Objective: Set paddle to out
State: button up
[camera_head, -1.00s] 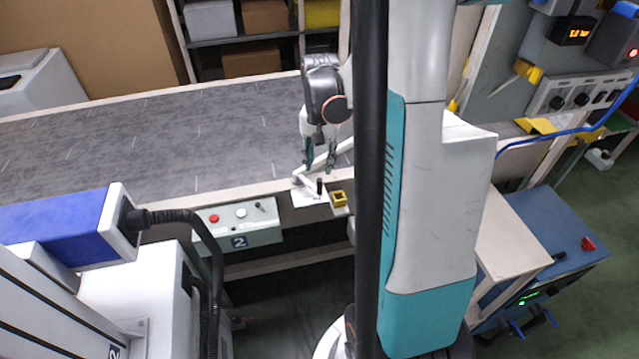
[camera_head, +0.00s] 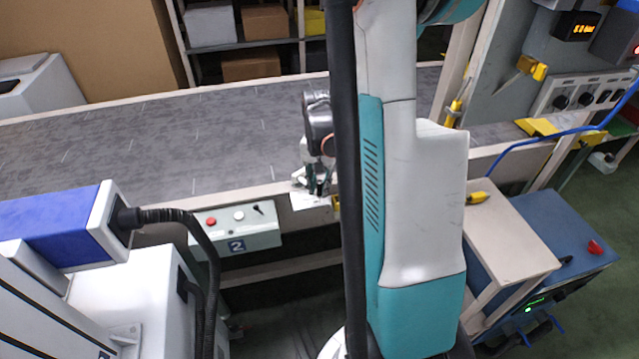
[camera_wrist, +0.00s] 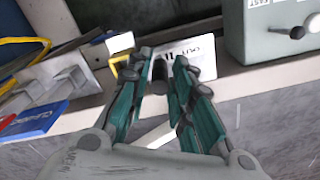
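The paddle's lever has an upright black knob (camera_wrist: 159,72), seen in the wrist view between my fingers. A pale bar, seemingly the paddle (camera_wrist: 160,134), shows below it between the fingers. A white label plate (camera_wrist: 200,48) with upside-down dark lettering lies beyond the fingertips. The plate (camera_head: 305,202) also shows at the conveyor's front edge in the head view. My gripper (camera_wrist: 162,62) is open, with its teal fingers on either side of the knob; a firm grip is not visible. In the head view my gripper (camera_head: 318,186) is low over the plate and hides the knob.
A yellow bracket (camera_wrist: 117,64) stands close beside the left finger. The grey control box (camera_head: 237,228) with red and white buttons is left of the plate. The grey conveyor belt (camera_head: 150,140) is bare behind. A small pale table (camera_head: 510,235) stands at right.

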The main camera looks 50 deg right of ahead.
grip_shut()
jog(key=shift+w+a+m, duration=0.2)
jog(key=shift+a+m, duration=0.6)
jog(key=shift+m, duration=0.1)
jog(key=shift+w+a+m, duration=0.15)
jog(key=shift+a+m, duration=0.6)
jog(key=shift+m, duration=0.15)
jog(key=shift+w+a+m, duration=0.15)
jog(key=shift+a+m, duration=0.15)
jog(key=shift+w+a, duration=0.3)
jog(key=shift+a, duration=0.25)
jog(key=shift+o, duration=2.1)
grip_release()
jog(key=shift+o, duration=1.1)
jog(key=shift+w+a, duration=0.1)
jog(key=shift+a, duration=0.05)
